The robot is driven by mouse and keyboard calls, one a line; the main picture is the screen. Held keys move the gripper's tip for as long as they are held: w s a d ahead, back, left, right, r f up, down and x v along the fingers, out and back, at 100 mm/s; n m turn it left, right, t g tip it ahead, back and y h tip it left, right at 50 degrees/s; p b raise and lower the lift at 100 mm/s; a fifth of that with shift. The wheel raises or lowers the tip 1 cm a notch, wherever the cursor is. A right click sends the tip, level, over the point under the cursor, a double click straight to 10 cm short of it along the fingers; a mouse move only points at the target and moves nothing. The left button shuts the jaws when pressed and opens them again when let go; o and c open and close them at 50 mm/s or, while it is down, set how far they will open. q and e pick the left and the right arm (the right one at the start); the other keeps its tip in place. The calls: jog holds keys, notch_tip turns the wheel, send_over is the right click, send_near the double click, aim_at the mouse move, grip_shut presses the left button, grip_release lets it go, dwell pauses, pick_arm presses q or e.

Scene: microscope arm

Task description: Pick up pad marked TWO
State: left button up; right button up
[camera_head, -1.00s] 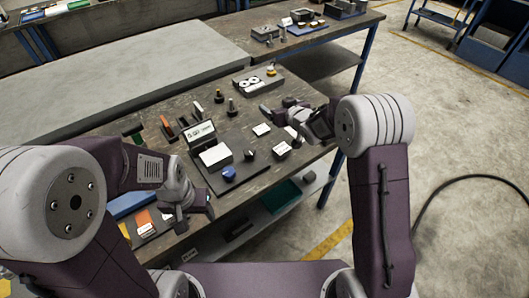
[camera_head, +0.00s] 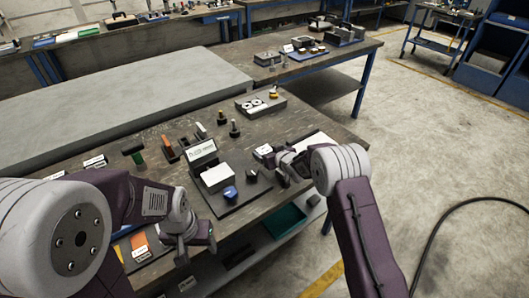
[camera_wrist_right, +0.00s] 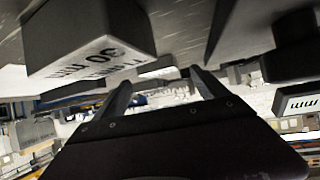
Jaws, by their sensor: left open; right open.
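Coloured pads lie at the table's front left in the head view, among them an orange pad (camera_head: 140,243) with a white label. Their lettering is too small to read, so I cannot tell which is marked TWO. My left gripper (camera_head: 196,247) is open and empty, just right of the orange pad. My right gripper (camera_head: 277,160) is over the right part of the table, beside a small white-labelled block (camera_head: 264,150). In the right wrist view its jaws (camera_wrist_right: 163,84) are apart with nothing held between them.
In the right wrist view a grey block (camera_wrist_right: 90,35) marked 30 mm is close at upper left. A dark board (camera_head: 228,207) carries a white block (camera_head: 217,177) and a blue knob (camera_head: 231,193). A grey fixture (camera_head: 262,103) stands behind.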

aim_at(265, 150)
jog(key=x, duration=0.3)
jog(key=shift+w+f, duration=0.15)
jog(key=shift+f, duration=0.05)
jog(key=shift+r, duration=0.1)
jog(key=c, duration=0.3)
grip_shut()
jog(key=shift+r, duration=0.5)
jog(key=r, duration=0.2)
jog(key=d+r+p, duration=0.1)
jog(key=r, duration=0.1)
jog(key=shift+r, duration=0.1)
jog(key=s+d+r+p, duration=0.2)
jog(key=d+r, duration=0.4)
jog(key=d, duration=0.4)
jog(key=shift+d+p, duration=0.2)
jog(key=shift+p, duration=0.35)
